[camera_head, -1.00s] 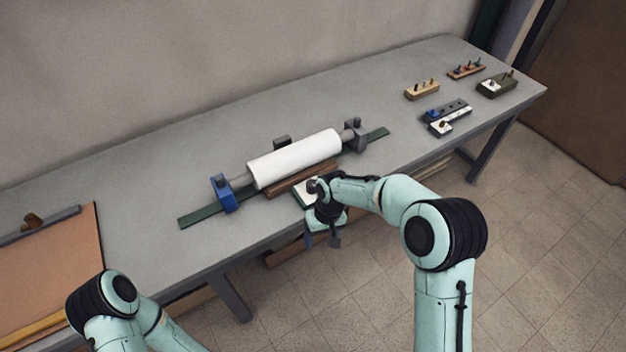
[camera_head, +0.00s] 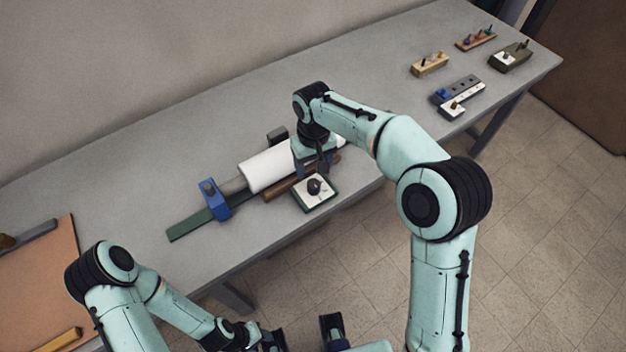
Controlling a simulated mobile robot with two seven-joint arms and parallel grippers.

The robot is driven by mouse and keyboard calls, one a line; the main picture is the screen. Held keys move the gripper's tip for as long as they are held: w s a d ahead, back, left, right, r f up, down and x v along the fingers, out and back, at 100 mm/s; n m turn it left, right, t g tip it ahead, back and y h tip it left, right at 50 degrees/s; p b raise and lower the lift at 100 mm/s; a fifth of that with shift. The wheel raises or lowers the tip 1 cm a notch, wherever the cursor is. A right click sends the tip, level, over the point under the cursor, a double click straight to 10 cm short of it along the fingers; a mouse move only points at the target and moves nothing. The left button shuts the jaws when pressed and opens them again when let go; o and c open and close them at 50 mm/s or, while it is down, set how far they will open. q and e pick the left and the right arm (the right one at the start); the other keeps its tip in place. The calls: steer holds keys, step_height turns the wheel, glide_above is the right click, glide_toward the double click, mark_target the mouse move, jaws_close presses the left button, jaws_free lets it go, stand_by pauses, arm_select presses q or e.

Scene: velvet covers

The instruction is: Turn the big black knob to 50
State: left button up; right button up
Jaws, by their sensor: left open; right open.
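The big black knob (camera_head: 314,187) sits on a white dial plate (camera_head: 326,194) with a dark green base near the table's front edge. It is uncovered; the dial marks are too small to read. My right gripper (camera_head: 315,168) is open and points down just behind the knob, in front of the white roller's right end in this view. It looks apart from the knob, but its fingertips are partly hard to make out. My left gripper (camera_head: 301,335) is open and empty at the bottom edge, in front of the table and partly cut off.
A white roller (camera_head: 266,169) lies behind the dial, with a blue clamp (camera_head: 215,200) at its left on a green rail (camera_head: 190,224). Small peg blocks and knob boxes (camera_head: 457,97) stand at the far right. An orange board (camera_head: 40,265) lies at the left. The table's middle right is clear.

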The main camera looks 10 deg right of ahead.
mark_target(313, 183)
step_height(313, 183, down, 8)
steer(key=shift+w+f+b, duration=0.1)
steer(key=shift+f+b, duration=0.15)
steer(key=shift+b, duration=0.1)
steer(key=c, duration=1.1)
